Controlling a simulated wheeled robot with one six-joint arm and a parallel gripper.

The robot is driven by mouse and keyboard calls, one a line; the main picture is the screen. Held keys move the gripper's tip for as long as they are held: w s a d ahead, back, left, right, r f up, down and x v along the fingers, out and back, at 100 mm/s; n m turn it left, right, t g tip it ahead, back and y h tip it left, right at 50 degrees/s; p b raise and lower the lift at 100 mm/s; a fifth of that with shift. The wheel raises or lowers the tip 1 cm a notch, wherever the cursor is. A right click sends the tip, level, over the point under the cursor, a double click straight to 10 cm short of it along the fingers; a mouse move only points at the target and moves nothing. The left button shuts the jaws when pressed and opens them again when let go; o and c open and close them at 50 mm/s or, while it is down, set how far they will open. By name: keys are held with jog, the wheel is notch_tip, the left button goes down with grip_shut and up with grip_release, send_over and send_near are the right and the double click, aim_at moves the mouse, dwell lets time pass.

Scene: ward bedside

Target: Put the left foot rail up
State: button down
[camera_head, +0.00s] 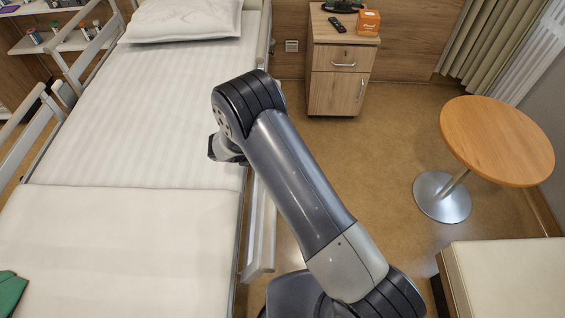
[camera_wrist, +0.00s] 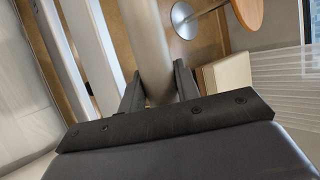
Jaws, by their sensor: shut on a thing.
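The foot rail (camera_head: 264,232) on the right side of the bed (camera_head: 118,240) is a pale grey-beige panel along the mattress edge, partly hidden by my arm. In the head view it hangs beside the mattress, its near end low. In the wrist view, my gripper (camera_wrist: 158,84) has its two dark fingers on either side of a pale rounded bar (camera_wrist: 148,38), apparently the rail's top bar, and is shut on it. Lower white rail bars show left of it.
Rails on the bed's left side (camera_head: 25,130) stand raised. A wooden bedside cabinet (camera_head: 340,88) stands at the back. A round table (camera_head: 497,140) and a cream-topped seat (camera_head: 510,275) are on the right. The floor between bed and table is clear around my arm.

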jog(key=a+h+b, duration=0.1)
jog(key=a+b, duration=0.3)
jog(key=a, duration=0.3)
jog(key=shift+w+a+r, duration=0.15)
jog(key=shift+a+r, duration=0.15)
jog(key=c, duration=1.1)
grip_release()
jog(key=shift+w+r, duration=0.1)
jog(key=shift+w, duration=0.05)
jog(key=shift+o, duration=0.2)
jog(key=shift+r, duration=0.1)
jog(key=b+v, duration=0.2)
jog(key=v, duration=0.8)
jog(key=shift+a+r+b, duration=0.3)
jog(key=shift+d, duration=0.1)
